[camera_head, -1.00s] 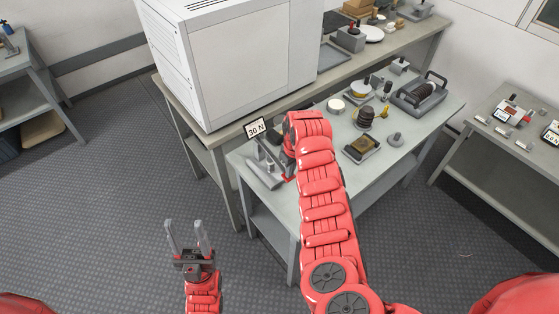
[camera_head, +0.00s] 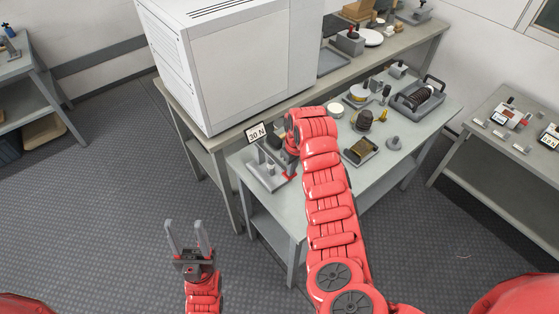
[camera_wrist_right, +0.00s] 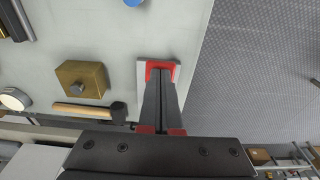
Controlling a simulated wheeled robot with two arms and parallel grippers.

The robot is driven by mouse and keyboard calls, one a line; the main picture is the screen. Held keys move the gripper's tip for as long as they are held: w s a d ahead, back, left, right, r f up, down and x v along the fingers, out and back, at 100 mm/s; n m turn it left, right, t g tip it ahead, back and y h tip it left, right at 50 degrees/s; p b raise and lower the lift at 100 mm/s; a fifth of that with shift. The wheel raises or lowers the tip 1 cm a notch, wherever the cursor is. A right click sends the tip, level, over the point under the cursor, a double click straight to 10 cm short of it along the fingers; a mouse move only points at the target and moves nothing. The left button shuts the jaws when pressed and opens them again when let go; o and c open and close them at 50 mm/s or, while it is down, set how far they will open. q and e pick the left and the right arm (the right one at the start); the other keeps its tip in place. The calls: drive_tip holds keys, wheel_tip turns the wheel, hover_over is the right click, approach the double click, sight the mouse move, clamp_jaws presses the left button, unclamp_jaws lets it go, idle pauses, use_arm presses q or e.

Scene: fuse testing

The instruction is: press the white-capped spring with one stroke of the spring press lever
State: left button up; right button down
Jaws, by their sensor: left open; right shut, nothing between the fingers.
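The spring press (camera_head: 268,177), a grey base with upright parts, stands at the left end of the near table under a "30 N" sign. A small pale post shows on its base, but I cannot tell the white-capped spring or the lever clearly. My right arm reaches over the table, and its wrist hides part of the press. In the right wrist view my right gripper (camera_wrist_right: 160,80) is shut and empty, its tips over a red part (camera_wrist_right: 160,67) on a grey plate; I cannot tell whether they touch. My left gripper (camera_head: 188,240) is open and empty over the floor, apart from the table.
On the near table (camera_head: 407,145) are a brass-topped block (camera_head: 360,151), a dark coil (camera_head: 364,119), a grey knobbed weight (camera_head: 394,142) and a handled grey device (camera_head: 419,95). A large white cabinet (camera_head: 245,75) stands behind the press.

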drive_tip(key=shift+r, duration=0.15)
idle(0.3)
drive_tip(key=shift+r+p, duration=0.3)
drive_tip(key=shift+r, duration=0.35)
drive_tip(key=r, duration=0.2)
drive_tip(key=r+p, duration=0.1)
drive_tip(key=r, duration=0.2)
drive_tip(key=shift+s+d+r, duration=0.15)
drive_tip(key=shift+s+r, duration=0.05)
drive_tip(key=shift+r, duration=0.05)
